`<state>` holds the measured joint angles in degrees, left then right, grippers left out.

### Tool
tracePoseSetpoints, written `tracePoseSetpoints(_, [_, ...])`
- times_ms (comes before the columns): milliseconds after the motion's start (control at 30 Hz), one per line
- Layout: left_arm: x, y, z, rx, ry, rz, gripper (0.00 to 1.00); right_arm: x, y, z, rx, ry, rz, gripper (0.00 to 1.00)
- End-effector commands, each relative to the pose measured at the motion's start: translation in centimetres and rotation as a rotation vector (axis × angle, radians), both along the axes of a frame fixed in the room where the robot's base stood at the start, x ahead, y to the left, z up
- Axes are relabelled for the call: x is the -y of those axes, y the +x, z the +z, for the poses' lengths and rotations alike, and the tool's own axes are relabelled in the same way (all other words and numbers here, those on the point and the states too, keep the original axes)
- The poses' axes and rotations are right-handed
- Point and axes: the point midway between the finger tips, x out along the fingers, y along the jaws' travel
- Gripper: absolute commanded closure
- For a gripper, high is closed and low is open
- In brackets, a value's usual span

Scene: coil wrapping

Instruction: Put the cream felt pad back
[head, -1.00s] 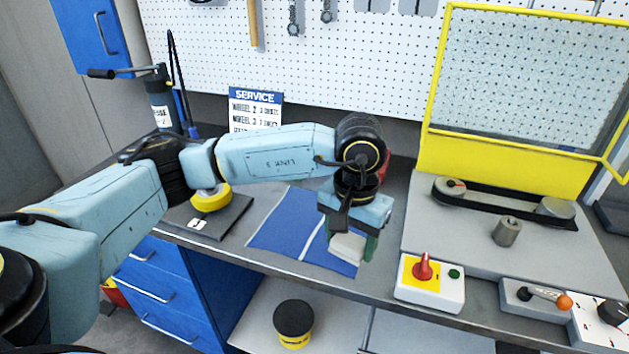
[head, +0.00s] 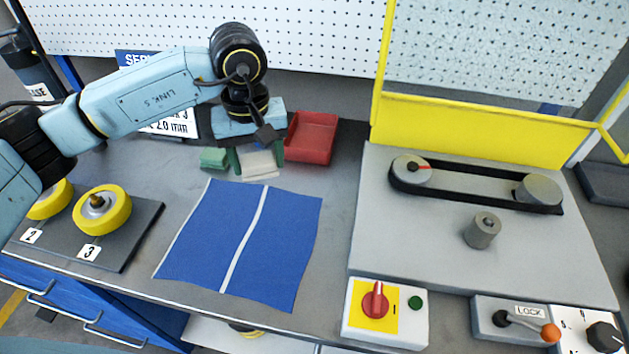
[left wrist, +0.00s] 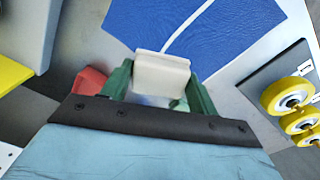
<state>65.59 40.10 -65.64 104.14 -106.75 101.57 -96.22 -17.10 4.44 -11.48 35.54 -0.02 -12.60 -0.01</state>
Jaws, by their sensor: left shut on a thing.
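The cream felt pad (head: 259,163) is a small pale block between the green fingers of my left gripper (head: 260,157). The gripper is shut on it, low over the grey bench behind the blue cloth. I cannot tell whether the pad touches the bench. The left wrist view also shows the cream pad (left wrist: 161,75) between the fingers (left wrist: 160,85), with the blue cloth beyond it. My right gripper is in neither view.
A green block (head: 212,158) lies just left of the gripper. A red tray (head: 325,140) stands close on its right. The blue cloth (head: 215,235) lies flat in front. Yellow wheels (head: 103,211) sit on a dark board at left; a belt drive (head: 475,185) is at right.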

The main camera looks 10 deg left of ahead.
Motion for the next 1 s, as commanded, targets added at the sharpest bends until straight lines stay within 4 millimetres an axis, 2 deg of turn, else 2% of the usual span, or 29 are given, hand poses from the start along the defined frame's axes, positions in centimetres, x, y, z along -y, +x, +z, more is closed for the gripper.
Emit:
tracePoseSetpoints(200, [1.6,2.4,-0.5,0.01,-0.01,0.52,0.59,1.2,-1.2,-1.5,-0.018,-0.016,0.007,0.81])
tracePoseSetpoints(600, [4.5,5.7,-0.9,0.005,-0.027,1.482,0.59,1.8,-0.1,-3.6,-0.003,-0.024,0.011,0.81])
tracePoseSetpoints(1000, [7.5,8.0,-1.2,-0.006,-0.023,2.385,0.59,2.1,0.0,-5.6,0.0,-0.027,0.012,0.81])
